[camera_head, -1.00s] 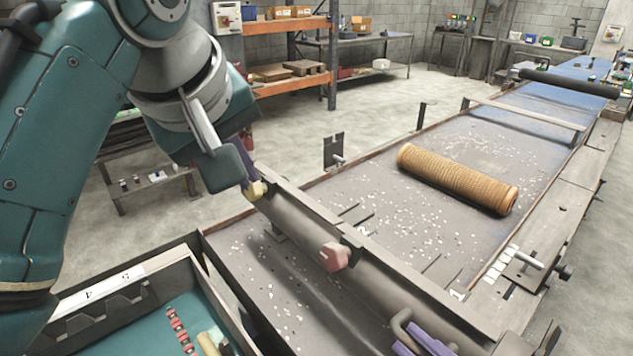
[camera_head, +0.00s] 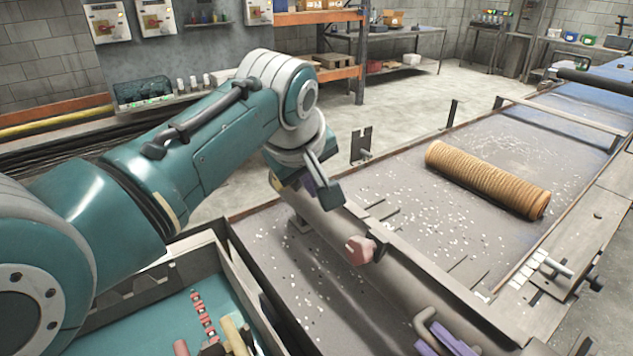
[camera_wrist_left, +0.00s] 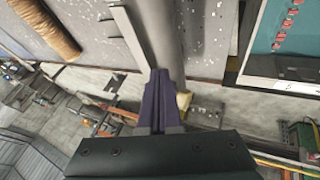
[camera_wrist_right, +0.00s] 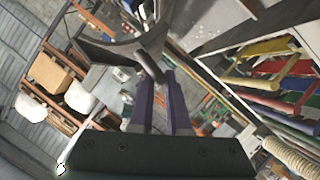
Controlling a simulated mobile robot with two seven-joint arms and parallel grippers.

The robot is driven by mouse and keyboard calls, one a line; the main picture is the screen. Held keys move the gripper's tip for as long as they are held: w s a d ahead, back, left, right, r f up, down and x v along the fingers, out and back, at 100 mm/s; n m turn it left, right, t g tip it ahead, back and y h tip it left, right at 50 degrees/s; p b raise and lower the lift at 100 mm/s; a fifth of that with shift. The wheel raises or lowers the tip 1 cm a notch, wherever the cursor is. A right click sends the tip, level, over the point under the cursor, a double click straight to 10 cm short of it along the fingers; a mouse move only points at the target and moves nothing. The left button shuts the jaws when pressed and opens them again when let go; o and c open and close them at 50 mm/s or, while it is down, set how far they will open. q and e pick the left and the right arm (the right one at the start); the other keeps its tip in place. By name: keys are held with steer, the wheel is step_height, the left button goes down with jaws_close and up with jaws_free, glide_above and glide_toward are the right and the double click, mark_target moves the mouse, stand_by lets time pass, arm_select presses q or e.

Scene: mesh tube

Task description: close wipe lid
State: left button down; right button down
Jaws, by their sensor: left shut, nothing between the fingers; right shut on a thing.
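The wipe lid appears to be the long grey beam (camera_head: 400,285) lying across the near part of the long table, with a red knob (camera_head: 360,250) on it. My left gripper (camera_head: 318,190) is at the beam's far left end. My right gripper (camera_head: 440,338) is at the bottom edge of the head view, shut on a bent grey handle (camera_head: 420,325). The handle's end (camera_wrist_right: 150,68) meets its purple fingertips (camera_wrist_right: 160,85).
A ribbed orange-brown tube (camera_head: 487,180) lies on the table (camera_head: 420,210) beyond the beam, among white flakes. A teal-lined tray (camera_head: 140,335) with small red parts stands at the lower left.

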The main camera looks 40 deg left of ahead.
arm_select(q)
steer(key=shift+w+d, duration=0.1)
steer(key=shift+w, duration=0.1)
arm_select(e)
steer(key=shift+w+d+f, duration=0.15)
steer(key=shift+d+f, duration=0.1)
steer(key=shift+d, duration=0.05)
arm_select(q)
steer(key=shift+w+d+f, duration=0.1)
steer(key=shift+w+d, duration=0.15)
steer(key=shift+w, duration=0.5)
arm_select(e)
steer(key=c, duration=1.2)
jaws_free()
steer(key=shift+a, duration=0.1)
steer(key=o, duration=0.3)
steer(key=shift+a+r, duration=0.1)
steer(key=shift+r, duration=0.05)
